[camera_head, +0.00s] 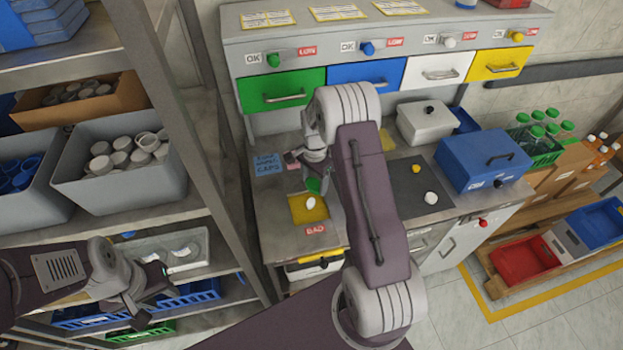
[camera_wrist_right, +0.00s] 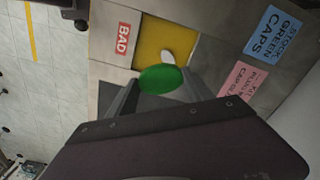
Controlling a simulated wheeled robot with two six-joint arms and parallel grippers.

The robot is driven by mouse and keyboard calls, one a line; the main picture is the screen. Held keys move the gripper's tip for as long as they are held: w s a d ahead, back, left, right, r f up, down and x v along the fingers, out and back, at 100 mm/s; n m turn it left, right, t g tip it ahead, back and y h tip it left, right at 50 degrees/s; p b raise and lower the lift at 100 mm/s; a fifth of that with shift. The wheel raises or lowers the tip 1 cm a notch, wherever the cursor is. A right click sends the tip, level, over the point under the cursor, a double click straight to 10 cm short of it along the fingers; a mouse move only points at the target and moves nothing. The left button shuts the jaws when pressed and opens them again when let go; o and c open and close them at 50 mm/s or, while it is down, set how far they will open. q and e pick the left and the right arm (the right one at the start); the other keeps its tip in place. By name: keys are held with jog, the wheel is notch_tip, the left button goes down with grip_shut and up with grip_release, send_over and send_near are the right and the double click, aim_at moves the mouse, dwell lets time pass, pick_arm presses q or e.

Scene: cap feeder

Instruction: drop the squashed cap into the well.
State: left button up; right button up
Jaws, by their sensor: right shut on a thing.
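My right gripper (camera_head: 312,181) is shut on a green cap (camera_wrist_right: 162,78), held above the yellow BAD well (camera_wrist_right: 150,41) on the bench. The green cap (camera_head: 313,186) also shows below the gripper in the head view. It looks oval in the right wrist view; I cannot tell how squashed it is. A white cap (camera_head: 311,203) lies in the yellow well (camera_head: 297,213), partly behind the green cap in the right wrist view. My left gripper (camera_head: 158,287) is open and empty, by the shelf at lower left.
A dark mat (camera_head: 408,203) holds a yellow cap (camera_head: 416,169) and a white cap (camera_head: 431,198). A blue box (camera_head: 478,165) stands to its right. Green, blue, white and yellow drawers (camera_head: 282,91) line the back. A shelf with bins of caps (camera_head: 70,187) stands at left.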

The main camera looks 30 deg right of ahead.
aim_at(314, 185)
notch_tip(314, 185, down, 5)
jog(key=b, duration=0.4)
jog(key=shift+a, duration=0.1)
jog(key=shift+f+b, duration=0.3)
jog(key=shift+f, duration=0.1)
jog(key=shift+r, duration=0.1)
jog(key=o, duration=1.4)
notch_tip(314, 185, up, 9)
jog(key=shift+r+b, duration=0.1)
jog(key=shift+b, duration=0.4)
